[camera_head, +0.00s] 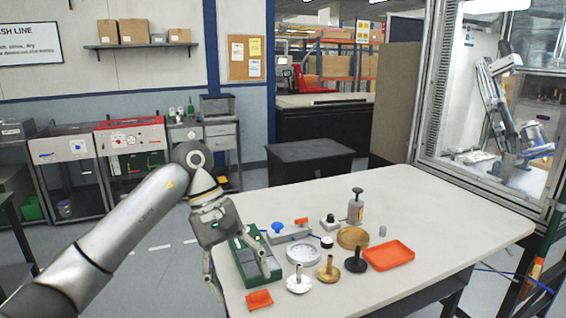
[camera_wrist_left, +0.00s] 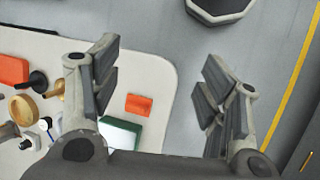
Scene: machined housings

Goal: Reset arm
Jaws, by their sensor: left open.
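My left gripper (camera_head: 241,279) hangs at the left edge of the light worktable (camera_head: 455,212), its fingers spread apart. In the left wrist view the two fingers (camera_wrist_left: 160,60) are wide apart with nothing between them but the table edge and floor behind. A green box (camera_head: 247,262) stands right beside and partly behind the gripper. A small orange piece (camera_head: 259,300) lies at the table's front left; it also shows in the wrist view (camera_wrist_left: 138,105). My right gripper is not in view.
On the table stand a white round part (camera_head: 299,284), a gold part (camera_head: 328,270), a black part (camera_head: 356,262), a wooden dish (camera_head: 352,237), an orange tray (camera_head: 388,255) and a pump bottle (camera_head: 355,208). The table's right side is clear. A glazed enclosure (camera_head: 430,95) stands at the back right.

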